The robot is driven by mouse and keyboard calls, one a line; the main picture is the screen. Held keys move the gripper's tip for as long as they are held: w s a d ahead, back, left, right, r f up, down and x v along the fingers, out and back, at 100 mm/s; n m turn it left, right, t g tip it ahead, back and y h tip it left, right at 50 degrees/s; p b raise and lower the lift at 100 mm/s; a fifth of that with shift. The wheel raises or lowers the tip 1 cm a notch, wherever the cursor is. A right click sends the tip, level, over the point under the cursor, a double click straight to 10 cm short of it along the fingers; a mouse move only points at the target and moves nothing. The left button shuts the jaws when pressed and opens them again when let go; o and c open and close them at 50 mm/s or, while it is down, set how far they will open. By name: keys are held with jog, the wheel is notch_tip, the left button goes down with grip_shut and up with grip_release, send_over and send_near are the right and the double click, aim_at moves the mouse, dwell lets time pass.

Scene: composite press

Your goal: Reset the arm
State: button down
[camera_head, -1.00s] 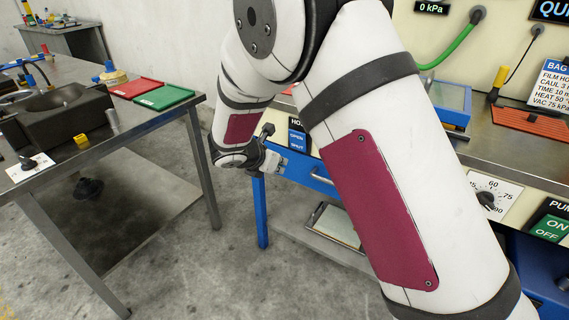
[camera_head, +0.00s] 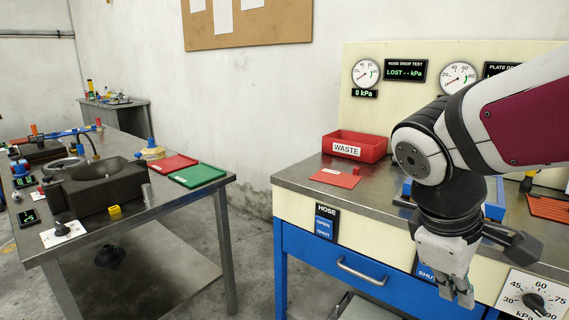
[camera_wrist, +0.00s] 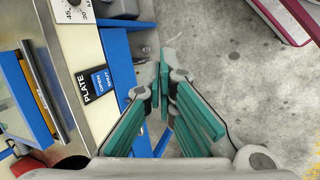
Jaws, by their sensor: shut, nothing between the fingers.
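My gripper (camera_head: 456,292) hangs pointing down in front of the right bench, at the right of the head view. My arm reaches in from the right edge and bends down at the wrist. In the wrist view my gripper (camera_wrist: 165,75) shows its teal-padded fingers close together at the tips, with nothing between them. Below the fingertips are the blue bench front and the grey floor.
The right bench (camera_head: 290,178) bears a red WASTE bin (camera_head: 355,146), a red plate (camera_head: 336,178) and gauges behind. A drawer handle (camera_head: 360,272) juts from its blue front. The left table (camera_head: 150,208) holds a black mould (camera_head: 105,187) and red and green trays (camera_head: 197,174). Floor lies between.

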jog(key=s+a+f+m+y, duration=0.15)
jog(key=s+m, duration=0.25)
jog(key=s, duration=0.4)
jog(key=s+a+m+y, duration=0.3)
jog(key=s+m, duration=0.1)
jog(key=s, duration=0.4)
notch_tip(320, 180, up, 23)
jog(key=t+p, duration=0.3)
jog(key=p, duration=1.8)
jog(key=shift+s, duration=0.4)
jog(key=shift+a, duration=0.1)
